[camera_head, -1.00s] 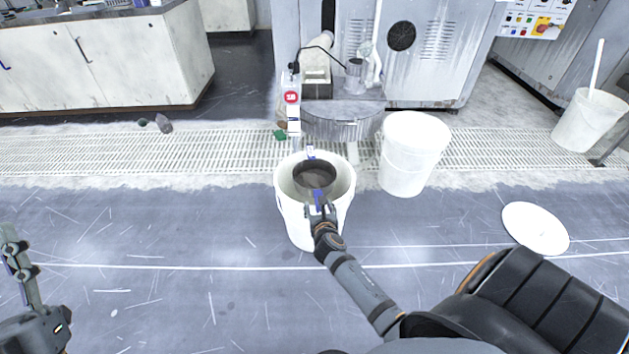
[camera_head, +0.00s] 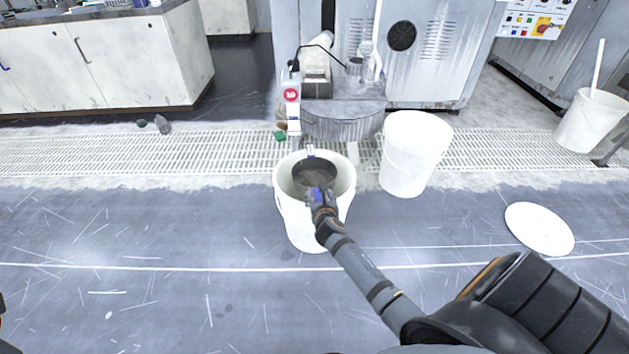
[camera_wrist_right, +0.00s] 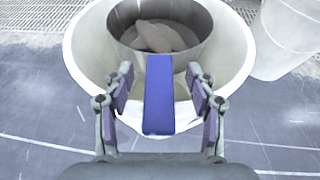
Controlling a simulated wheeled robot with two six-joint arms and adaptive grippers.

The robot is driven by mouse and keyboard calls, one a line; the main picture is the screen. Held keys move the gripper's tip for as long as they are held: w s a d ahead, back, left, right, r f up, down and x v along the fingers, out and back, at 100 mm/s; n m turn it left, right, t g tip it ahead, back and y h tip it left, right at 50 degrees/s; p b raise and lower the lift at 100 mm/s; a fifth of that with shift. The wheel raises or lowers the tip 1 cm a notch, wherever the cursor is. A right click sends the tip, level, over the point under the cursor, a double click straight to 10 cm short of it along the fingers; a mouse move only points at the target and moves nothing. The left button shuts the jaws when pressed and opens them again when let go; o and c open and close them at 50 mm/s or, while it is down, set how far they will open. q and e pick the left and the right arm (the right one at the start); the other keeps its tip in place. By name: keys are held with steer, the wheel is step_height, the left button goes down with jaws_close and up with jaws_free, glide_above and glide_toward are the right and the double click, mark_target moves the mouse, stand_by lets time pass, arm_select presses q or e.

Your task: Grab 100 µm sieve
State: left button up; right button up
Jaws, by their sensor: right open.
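The sieve (camera_head: 314,176) is a round dark metal pan sitting inside the mouth of a white bucket (camera_head: 294,219). A tab with blue on it reaches toward the far rim, and a blue handle (camera_wrist_right: 159,98) points toward me. In the right wrist view the sieve (camera_wrist_right: 186,49) holds a grey-brown lump. My right gripper (camera_head: 320,197) is open, with one finger on each side of the blue handle; gaps show on both sides in the right wrist view. The size mark on the sieve cannot be read. My left gripper is out of view.
A second white bucket (camera_head: 412,153) stands close on the right. A white lid (camera_head: 540,229) lies on the floor farther right. A machine (camera_head: 430,60) stands behind the floor grating (camera_head: 200,150). The floor left of the bucket is clear.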

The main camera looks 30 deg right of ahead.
steer(key=shift+w+d+f, duration=0.3)
steer(key=shift+w+f, duration=0.35)
steer(key=shift+w, duration=0.1)
steer(key=shift+r, duration=0.15)
steer(key=shift+c, duration=0.4)
jaws_close()
